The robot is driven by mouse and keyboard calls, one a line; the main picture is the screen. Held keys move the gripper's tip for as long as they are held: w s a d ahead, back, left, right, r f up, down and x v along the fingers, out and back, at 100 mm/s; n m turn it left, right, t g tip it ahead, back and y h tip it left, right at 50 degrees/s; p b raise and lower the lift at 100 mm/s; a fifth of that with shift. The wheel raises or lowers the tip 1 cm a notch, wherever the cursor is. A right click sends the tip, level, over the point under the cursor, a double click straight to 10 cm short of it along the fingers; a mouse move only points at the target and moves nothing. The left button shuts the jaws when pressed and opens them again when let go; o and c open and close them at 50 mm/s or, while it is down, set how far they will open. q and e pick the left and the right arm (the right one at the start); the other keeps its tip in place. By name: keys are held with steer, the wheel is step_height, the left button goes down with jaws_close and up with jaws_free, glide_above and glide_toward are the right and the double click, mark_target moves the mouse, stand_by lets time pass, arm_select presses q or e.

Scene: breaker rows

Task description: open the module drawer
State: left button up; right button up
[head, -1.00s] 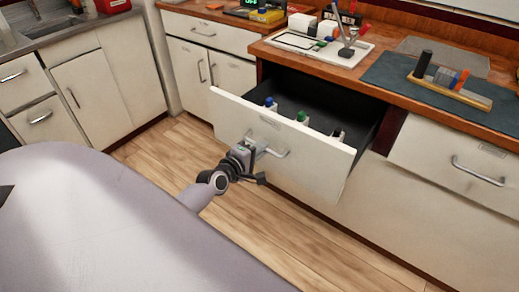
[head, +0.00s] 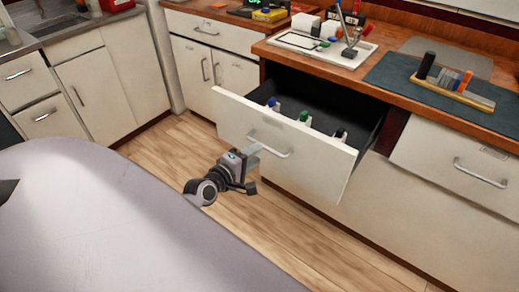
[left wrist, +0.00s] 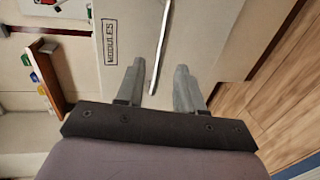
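The module drawer (head: 310,175) stands pulled out from under the wooden counter, with several small modules (head: 303,117) with blue, green and dark tops inside. Its white front with the "MODULES" label (left wrist: 109,42) shows in the left wrist view. The drawer's bar handle (head: 270,148) is on the front, and it also shows in the left wrist view (left wrist: 160,50). My left gripper (head: 254,156) is in front of the drawer, near the handle's left part. Its two fingers (left wrist: 160,80) are apart, with the handle ahead of the gap and not gripped. My right gripper is not seen.
A closed drawer (head: 465,165) with a handle is at the right. The counter bears a white tray (head: 345,58), a dark mat (head: 395,78) and a wooden rack (head: 450,92). Wooden floor (head: 250,225) is open below the drawer. White cabinets (head: 105,90) stand at the left.

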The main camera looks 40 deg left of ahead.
arm_select(q)
steer(key=shift+v, duration=1.25)
steer(key=s+d+f+m+g+h+p, duration=0.1)
steer(key=s+d+f+m+g+p, duration=0.1)
steer(key=s+d+m, duration=0.6)
steer(key=s+d+f+m+g+h+p, duration=0.1)
steer(key=s+d+f+m+g, duration=0.2)
steer(key=s+d+m, duration=0.5)
steer(key=s+m, duration=0.1)
steer(key=m, duration=0.3)
steer(key=shift+f+p, duration=0.25)
steer(key=shift+p, duration=0.15)
